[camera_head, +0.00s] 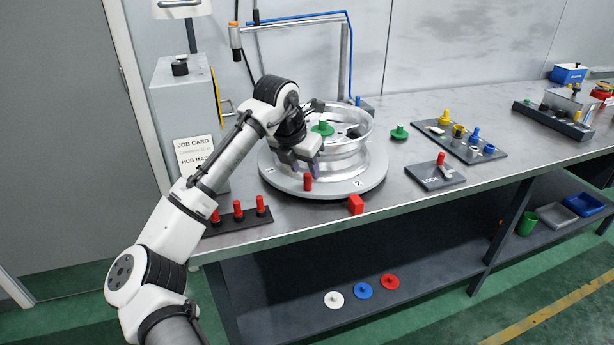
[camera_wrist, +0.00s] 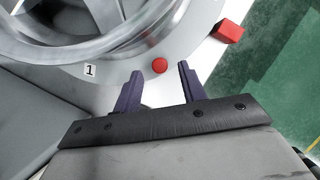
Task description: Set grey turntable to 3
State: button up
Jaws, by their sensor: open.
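The grey turntable (camera_head: 375,185) is a round disc on the bench with a silver wheel rim (camera_head: 348,160) lying on it. Number labels 1 and 2 show on its edge in the head view, and label 1 also shows in the wrist view (camera_wrist: 90,71). A red peg (camera_head: 308,183) stands upright at the turntable's front edge; its round top shows in the wrist view (camera_wrist: 159,65). My gripper (camera_wrist: 158,85) is open, its two dark fingers apart on either side of the peg's near side. A red block (camera_head: 355,204) sits at the turntable's front edge.
A black strip with several red pegs (camera_head: 239,215) lies left. A LOCK plate (camera_head: 434,176) with a red-topped peg stands right. A green knob (camera_head: 399,132) and a tray of coloured parts (camera_head: 459,141) lie behind. A blue-piped post (camera_head: 349,50) rises behind the wheel.

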jog(key=v, duration=0.9)
jog(key=shift+r+b, duration=0.35)
jog(key=shift+s, duration=0.1)
